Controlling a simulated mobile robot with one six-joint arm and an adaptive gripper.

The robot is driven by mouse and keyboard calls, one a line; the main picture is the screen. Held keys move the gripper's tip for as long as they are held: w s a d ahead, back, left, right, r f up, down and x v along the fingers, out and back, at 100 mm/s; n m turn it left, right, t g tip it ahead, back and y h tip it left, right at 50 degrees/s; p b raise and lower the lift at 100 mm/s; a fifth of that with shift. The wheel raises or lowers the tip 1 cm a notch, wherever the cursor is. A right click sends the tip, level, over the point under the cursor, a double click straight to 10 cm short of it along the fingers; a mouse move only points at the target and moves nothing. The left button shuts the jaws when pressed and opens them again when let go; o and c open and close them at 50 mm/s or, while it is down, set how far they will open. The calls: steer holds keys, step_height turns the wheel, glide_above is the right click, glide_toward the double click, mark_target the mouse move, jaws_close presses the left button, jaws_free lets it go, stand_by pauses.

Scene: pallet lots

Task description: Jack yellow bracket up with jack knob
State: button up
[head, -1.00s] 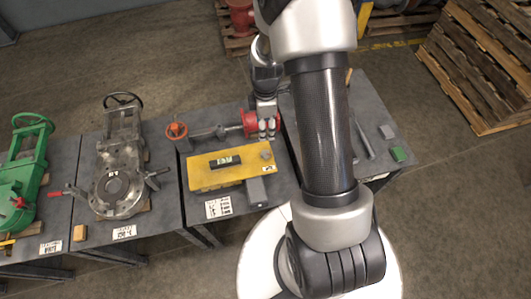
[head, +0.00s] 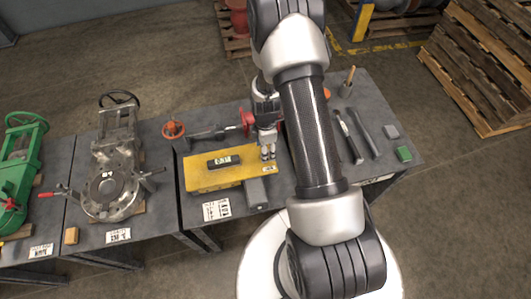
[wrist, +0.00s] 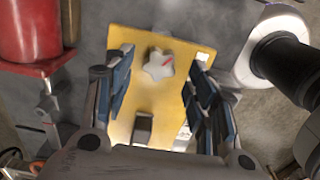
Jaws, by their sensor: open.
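The yellow bracket (head: 205,182) lies flat on the dark grey table in the head view. It also shows in the wrist view (wrist: 172,105). My gripper (head: 267,156) hangs over that end and hides the knob in the head view. In the wrist view my gripper (wrist: 158,82) is open, with its blue-padded fingers on either side of the knob and apart from it. A small black box with a display (head: 224,161) sits on the bracket.
A grey block (head: 255,191) stands at the bracket's front edge. Behind the bracket lies a shaft with an orange handwheel (head: 173,130) and a red flange, close to my gripper.

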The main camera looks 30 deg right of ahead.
steer(key=shift+f, duration=1.15)
steer(key=shift+c, duration=0.4)
steer(key=c, duration=1)
